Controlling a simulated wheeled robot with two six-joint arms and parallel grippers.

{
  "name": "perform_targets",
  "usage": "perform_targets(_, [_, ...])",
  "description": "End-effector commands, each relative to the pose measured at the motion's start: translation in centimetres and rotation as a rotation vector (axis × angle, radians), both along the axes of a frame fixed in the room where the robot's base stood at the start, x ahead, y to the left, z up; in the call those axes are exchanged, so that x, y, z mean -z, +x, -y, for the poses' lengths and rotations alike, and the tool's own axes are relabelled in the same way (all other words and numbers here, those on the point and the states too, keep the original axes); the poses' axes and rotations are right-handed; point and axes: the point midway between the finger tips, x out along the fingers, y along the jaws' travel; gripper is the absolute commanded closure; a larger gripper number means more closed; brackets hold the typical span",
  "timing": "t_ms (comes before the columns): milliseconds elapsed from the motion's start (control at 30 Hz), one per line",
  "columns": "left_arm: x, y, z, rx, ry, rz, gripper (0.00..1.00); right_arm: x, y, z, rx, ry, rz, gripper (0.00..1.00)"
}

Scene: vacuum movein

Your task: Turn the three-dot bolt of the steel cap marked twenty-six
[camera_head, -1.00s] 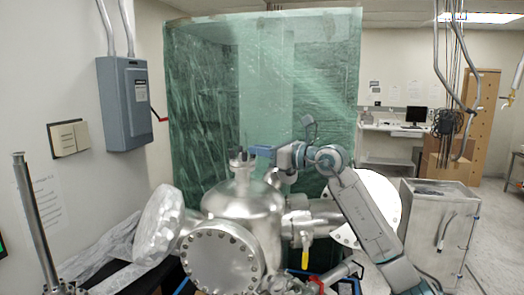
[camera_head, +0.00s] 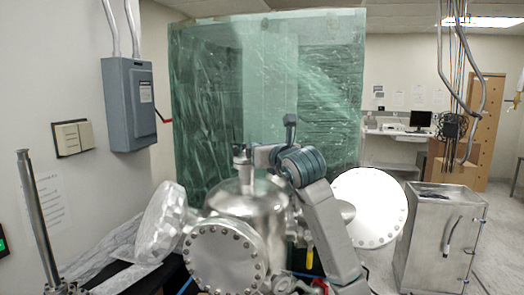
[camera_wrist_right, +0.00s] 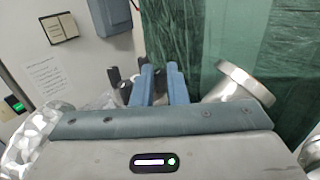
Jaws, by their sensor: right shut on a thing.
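My right gripper (camera_head: 250,155) reaches in from the right at the top of the steel chamber's upright neck (camera_head: 244,178). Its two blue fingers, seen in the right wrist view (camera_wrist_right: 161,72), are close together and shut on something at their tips. Dark upright pieces (camera_wrist_right: 120,85) stand just left of the fingers in the wrist view. No number or dot marks can be read. My left gripper is not in view.
The steel chamber (camera_head: 258,212) has a bolted front flange (camera_head: 224,258), a tilted flange (camera_head: 160,222) at left and a large round plate (camera_head: 370,207) at right. A green plastic curtain (camera_head: 212,100) hangs behind. A steel cabinet (camera_head: 432,235) stands at right.

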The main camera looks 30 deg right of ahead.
Motion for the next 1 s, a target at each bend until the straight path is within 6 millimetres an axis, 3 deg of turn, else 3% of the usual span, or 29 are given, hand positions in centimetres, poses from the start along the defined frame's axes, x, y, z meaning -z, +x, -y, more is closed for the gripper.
perform_targets(400, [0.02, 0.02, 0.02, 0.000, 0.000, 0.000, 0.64, -0.04, 0.01, -0.01, 0.007, -0.001, 0.001, 1.00])
perform_targets(433, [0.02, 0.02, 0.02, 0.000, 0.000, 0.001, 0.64, -0.04, 0.01, -0.01, 0.007, -0.001, 0.001, 0.83])
perform_targets(533, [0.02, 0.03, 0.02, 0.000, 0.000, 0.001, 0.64, -0.03, 0.01, -0.01, 0.007, -0.001, 0.000, 0.65])
perform_targets(1000, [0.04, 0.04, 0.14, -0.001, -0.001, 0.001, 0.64, 0.05, 0.03, -0.08, 0.004, 0.000, -0.001, 0.65])
